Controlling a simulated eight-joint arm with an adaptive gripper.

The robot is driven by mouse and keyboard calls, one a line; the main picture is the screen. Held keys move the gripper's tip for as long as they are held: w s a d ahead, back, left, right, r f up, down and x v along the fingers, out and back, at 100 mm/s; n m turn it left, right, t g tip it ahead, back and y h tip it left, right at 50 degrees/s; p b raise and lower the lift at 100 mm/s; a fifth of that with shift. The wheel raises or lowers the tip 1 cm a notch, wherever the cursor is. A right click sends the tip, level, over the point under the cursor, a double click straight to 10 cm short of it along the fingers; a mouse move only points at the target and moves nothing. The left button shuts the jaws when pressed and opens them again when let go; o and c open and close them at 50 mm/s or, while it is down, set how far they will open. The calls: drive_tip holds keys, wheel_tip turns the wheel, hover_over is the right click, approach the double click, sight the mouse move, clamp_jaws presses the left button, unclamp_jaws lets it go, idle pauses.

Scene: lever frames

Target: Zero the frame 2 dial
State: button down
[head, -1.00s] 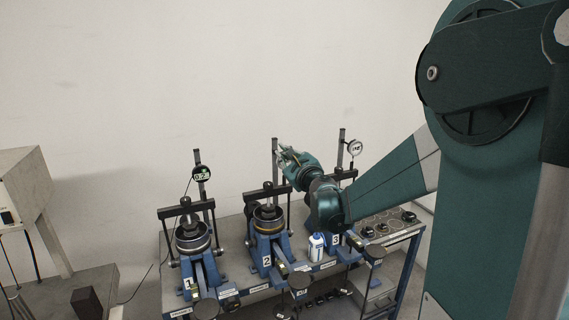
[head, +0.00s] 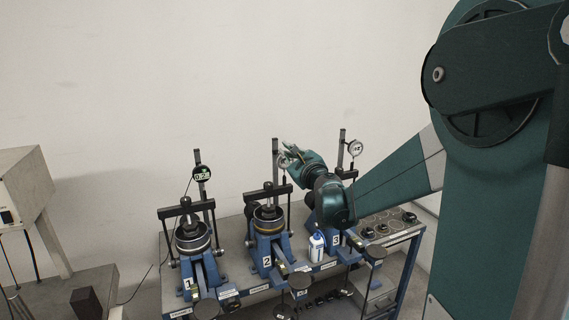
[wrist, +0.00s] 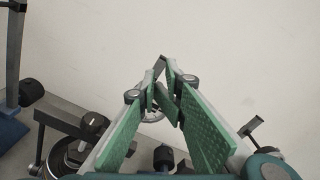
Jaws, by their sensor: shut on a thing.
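Frame 2 (head: 267,244), a blue lever frame labelled 2, stands in the middle of the bench with a grey post (head: 274,160) behind it. Its round white-faced dial (head: 283,162) is beside the post, partly covered by my gripper (head: 290,152). In the wrist view the dial (wrist: 152,114) shows between the green-padded fingers, with its face mostly hidden and its reading not legible. My gripper (wrist: 163,85) is shut on the dial near its edge; the exact contact is hard to see.
Frame 1 (head: 193,270) with a dark digital dial (head: 202,173) stands left. Frame 3 (head: 330,222) with a round white dial (head: 355,148) is right, partly behind my arm. A white-blue bottle (head: 316,246) stands between frames 2 and 3. The wall behind is bare.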

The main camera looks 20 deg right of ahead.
drive_tip(key=shift+d+r, duration=0.15)
drive_tip(key=shift+d, duration=0.15)
idle(0.4)
drive_tip(key=shift+a+r, duration=0.1)
drive_tip(key=shift+r, duration=0.05)
idle(0.3)
drive_tip(key=s, duration=0.6)
idle(0.4)
drive_tip(key=shift+a, duration=0.15)
drive_tip(key=shift+s+a+f+p, duration=0.25)
drive_tip(key=shift+a+f+p, duration=0.2)
drive_tip(key=shift+a+p, duration=0.2)
drive_tip(key=shift+s+a+f+p, duration=0.2)
drive_tip(key=shift+a+f+p, duration=0.2)
drive_tip(key=shift+a+p, duration=0.2)
